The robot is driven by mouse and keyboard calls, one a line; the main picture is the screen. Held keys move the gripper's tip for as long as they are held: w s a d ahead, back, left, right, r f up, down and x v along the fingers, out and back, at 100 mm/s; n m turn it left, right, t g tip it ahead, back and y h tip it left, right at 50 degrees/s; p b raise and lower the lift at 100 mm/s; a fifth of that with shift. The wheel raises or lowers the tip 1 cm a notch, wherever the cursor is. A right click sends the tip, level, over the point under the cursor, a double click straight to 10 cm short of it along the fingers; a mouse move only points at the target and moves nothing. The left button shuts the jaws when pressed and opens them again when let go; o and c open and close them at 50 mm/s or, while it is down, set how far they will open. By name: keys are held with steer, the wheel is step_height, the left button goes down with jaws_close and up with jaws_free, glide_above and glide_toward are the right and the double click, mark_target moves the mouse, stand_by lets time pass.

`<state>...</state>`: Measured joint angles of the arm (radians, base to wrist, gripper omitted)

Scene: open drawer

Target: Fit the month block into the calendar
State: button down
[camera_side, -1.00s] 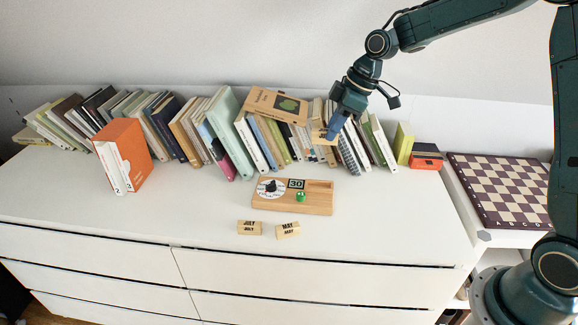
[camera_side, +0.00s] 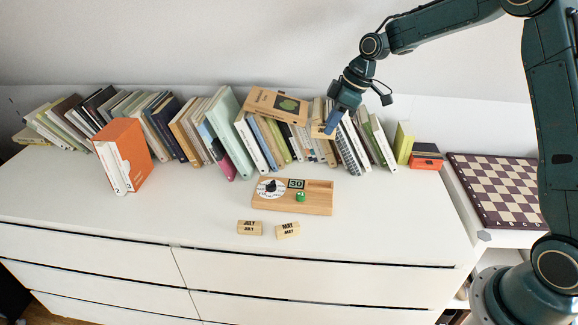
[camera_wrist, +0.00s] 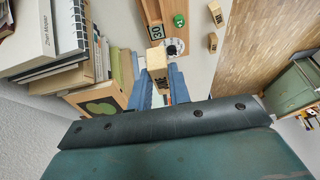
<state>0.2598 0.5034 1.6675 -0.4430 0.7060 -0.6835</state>
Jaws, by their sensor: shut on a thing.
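My gripper (camera_side: 325,131) is shut on a pale wooden month block (camera_wrist: 157,60), held in the air in front of the row of books. Its dark lettering is only partly readable in the wrist view, ending in "NE". The blue fingers (camera_wrist: 160,85) sit on either side of it. The wooden calendar (camera_side: 265,205) lies on the white top, lower in the picture than the gripper. It carries a round dial (camera_side: 271,188), a dark "30" tile (camera_side: 296,184) and a green piece (camera_side: 300,197). An empty-looking groove (camera_side: 320,184) is at its upper right.
A JULY block (camera_side: 249,228) and a MAY block (camera_side: 288,230) lie below the calendar. Leaning books (camera_side: 225,130) line the back, with one brown book (camera_side: 275,105) lying tilted on top near my gripper. A chessboard (camera_side: 505,190) is at right.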

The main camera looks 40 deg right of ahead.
step_height(320, 180, down, 13)
steer(key=shift+r, duration=0.15)
steer(key=shift+f, duration=2.15)
steer(key=shift+f, duration=0.15)
steer(key=c, duration=1.3)
jaws_free()
steer(key=v, duration=1.2)
